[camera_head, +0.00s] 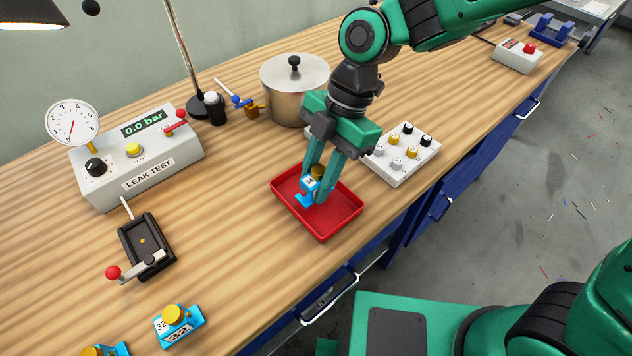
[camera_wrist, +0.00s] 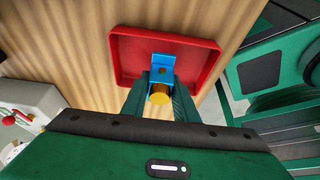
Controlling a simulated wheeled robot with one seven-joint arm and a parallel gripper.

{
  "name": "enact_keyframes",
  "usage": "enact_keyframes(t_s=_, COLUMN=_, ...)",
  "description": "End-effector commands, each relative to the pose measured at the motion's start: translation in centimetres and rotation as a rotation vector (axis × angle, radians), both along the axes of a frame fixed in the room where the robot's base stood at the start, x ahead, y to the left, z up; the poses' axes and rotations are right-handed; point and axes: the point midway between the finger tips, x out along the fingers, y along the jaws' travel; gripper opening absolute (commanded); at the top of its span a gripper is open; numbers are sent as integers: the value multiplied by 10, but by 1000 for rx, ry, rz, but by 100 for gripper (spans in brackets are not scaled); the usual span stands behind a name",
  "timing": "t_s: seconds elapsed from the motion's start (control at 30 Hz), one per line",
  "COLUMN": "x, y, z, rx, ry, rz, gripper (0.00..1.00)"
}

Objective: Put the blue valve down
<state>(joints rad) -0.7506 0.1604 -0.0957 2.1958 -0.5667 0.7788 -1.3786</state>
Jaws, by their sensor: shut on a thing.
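The blue valve (camera_head: 305,196) has a yellow cap and a white label. My gripper (camera_head: 318,193) is shut on it, with one finger on each side, over the red tray (camera_head: 340,232). In the wrist view the blue valve (camera_wrist: 162,70) sits between my fingertips (camera_wrist: 161,95), its yellow cap toward the palm, with the red tray (camera_wrist: 212,58) behind it. I cannot tell whether the valve touches the tray floor. The tray shows no other thing in it.
Two other blue valves with yellow caps, one whole (camera_head: 178,325) and one cut off (camera_head: 105,351), stand at the front left. A black clamp fixture (camera_head: 146,245) and the leak tester (camera_head: 140,160) are left.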

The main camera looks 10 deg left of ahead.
Motion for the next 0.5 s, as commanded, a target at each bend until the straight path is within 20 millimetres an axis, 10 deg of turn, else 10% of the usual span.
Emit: enact_keyframes(t_s=0.5, x=0, y=0, z=-25, rx=0, ry=-1, rz=0, gripper=0)
